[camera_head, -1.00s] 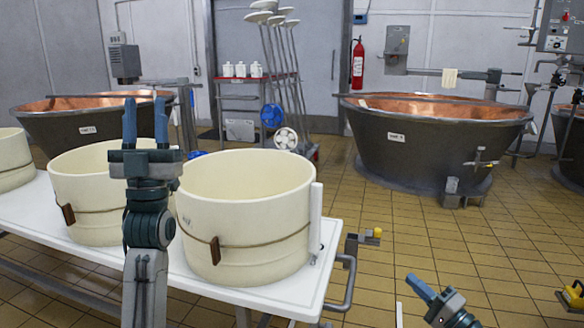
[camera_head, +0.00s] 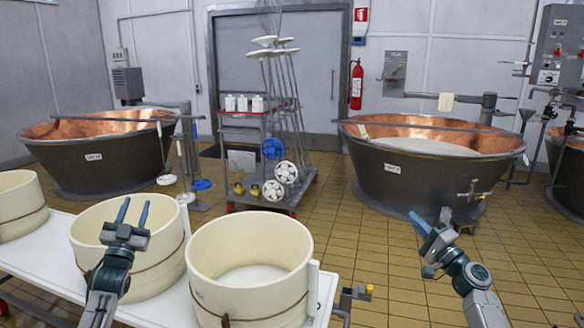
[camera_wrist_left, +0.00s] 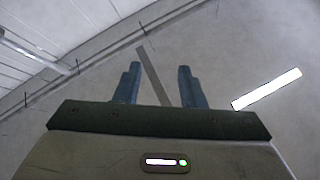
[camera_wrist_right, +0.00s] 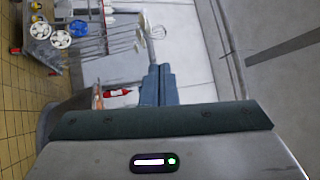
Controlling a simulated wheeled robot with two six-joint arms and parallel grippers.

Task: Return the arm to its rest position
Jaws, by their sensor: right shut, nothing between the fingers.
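My left gripper (camera_head: 132,213) is raised in front of the cream tubs, with its fingers pointing up. Its two blue fingers stand apart with nothing between them. They also show apart in the left wrist view (camera_wrist_left: 157,85), against a pale wall or ceiling. My right gripper (camera_head: 417,222) is held up at the right, over the tiled floor in the picture, and its blue fingers point up and left. In the right wrist view its fingers (camera_wrist_right: 160,75) lie together with nothing between them.
A white table (camera_head: 48,245) bears cream tubs (camera_head: 250,290) close to my left arm. A copper vat (camera_head: 375,177) stands behind my right gripper, another (camera_head: 85,165) at the back left. A red trolley (camera_head: 268,200) stands between them. Tiled floor (camera_head: 385,260) is open in the middle.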

